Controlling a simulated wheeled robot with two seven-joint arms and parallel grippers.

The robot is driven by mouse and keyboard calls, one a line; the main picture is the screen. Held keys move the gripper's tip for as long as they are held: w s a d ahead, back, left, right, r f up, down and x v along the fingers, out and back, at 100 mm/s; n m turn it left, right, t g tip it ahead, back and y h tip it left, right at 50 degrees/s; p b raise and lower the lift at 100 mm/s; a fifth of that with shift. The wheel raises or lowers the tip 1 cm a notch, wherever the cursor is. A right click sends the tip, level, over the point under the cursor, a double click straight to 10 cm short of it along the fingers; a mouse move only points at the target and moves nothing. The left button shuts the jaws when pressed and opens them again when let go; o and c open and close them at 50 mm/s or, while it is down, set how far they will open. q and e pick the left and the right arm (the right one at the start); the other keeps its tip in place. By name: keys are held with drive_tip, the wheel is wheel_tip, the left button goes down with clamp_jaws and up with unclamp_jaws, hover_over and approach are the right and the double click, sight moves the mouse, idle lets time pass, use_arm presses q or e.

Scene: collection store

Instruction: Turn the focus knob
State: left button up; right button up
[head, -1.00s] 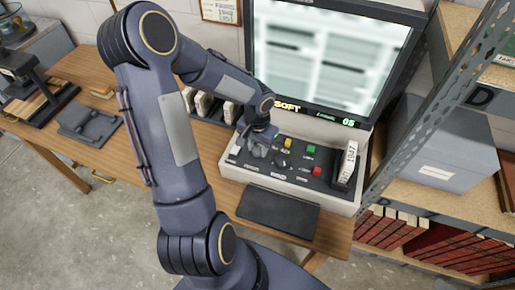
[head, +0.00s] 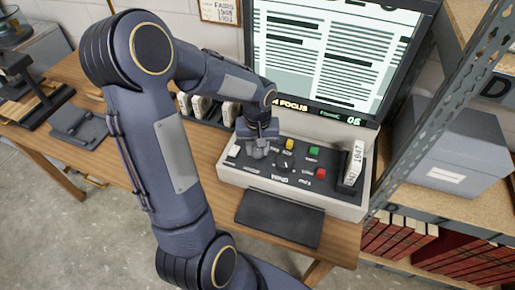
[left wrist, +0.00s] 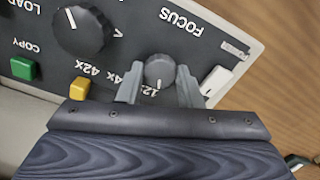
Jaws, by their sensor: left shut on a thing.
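The focus knob (left wrist: 160,72) is a small dark ridged dial with a white pointer line, on the control panel (left wrist: 215,50) near the printed word FOCUS. My left gripper (head: 257,150) reaches down onto the panel's left part in the head view. In the left wrist view its two grey fingers (left wrist: 159,84) stand on either side of the knob, shut on it. In the head view the gripper mostly hides the knob. My right gripper is not in view.
A larger black dial (left wrist: 82,32), a yellow button (head: 289,144), a green button (head: 313,152) and a red button (head: 320,173) share the panel. A dark pad (head: 280,218) lies in front. A metal shelf upright (head: 435,100) stands at right.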

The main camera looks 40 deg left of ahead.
sight(258, 152)
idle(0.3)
use_arm(q)
drive_tip(key=o, duration=1)
wheel_tip(258, 152, up, 8)
drive_tip(key=shift+f, duration=0.2)
drive_tip(key=shift+r, duration=0.15)
drive_tip(key=shift+s+d+r, duration=0.15)
drive_tip(key=shift+r, duration=0.05)
drive_tip(key=s+d+r+m+t+h, duration=0.1)
drive_tip(key=s+d+m+t, duration=0.1)
drive_tip(key=s, duration=0.3)
drive_tip(key=s+d+r+m+t+h, duration=0.1)
drive_tip(key=s+d+m, duration=0.1)
drive_tip(key=s+d, duration=0.3)
drive_tip(key=s+d+r+m+t+h, duration=0.1)
drive_tip(key=s+d+r+t, duration=0.1)
drive_tip(key=s+d, duration=0.2)
drive_tip(key=shift+s+d+m+t+h, duration=0.1)
drive_tip(key=shift+s+m+t+h, duration=0.25)
drive_tip(key=shift+s, duration=0.25)
